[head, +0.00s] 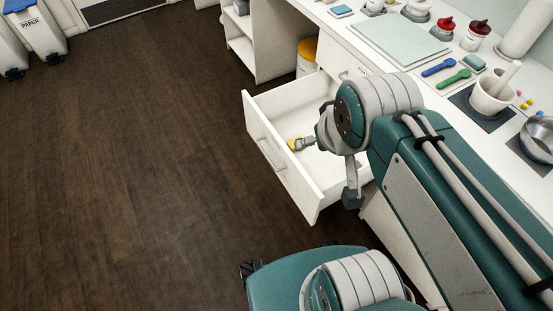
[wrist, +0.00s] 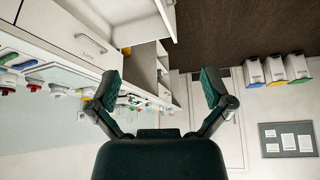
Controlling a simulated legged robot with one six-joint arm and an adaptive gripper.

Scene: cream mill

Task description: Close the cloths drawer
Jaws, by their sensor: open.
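The open white drawer (head: 284,172) sticks out from the counter over the floor in the head view, its grey bar handle (head: 269,154) on the outer face. The drawer also shows at the top of the wrist view (wrist: 143,22). My gripper (wrist: 161,90) is open and empty, its two green-padded fingers apart. In the head view, it hangs over the drawer's near side, partly hidden by my wrist. I cannot tell whether it touches the drawer.
The counter holds a pale board (head: 400,40), blue and green spoons, a mortar (head: 494,92) and a metal bowl (head: 538,138). The dark floor (head: 130,170) left of the drawer is clear.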

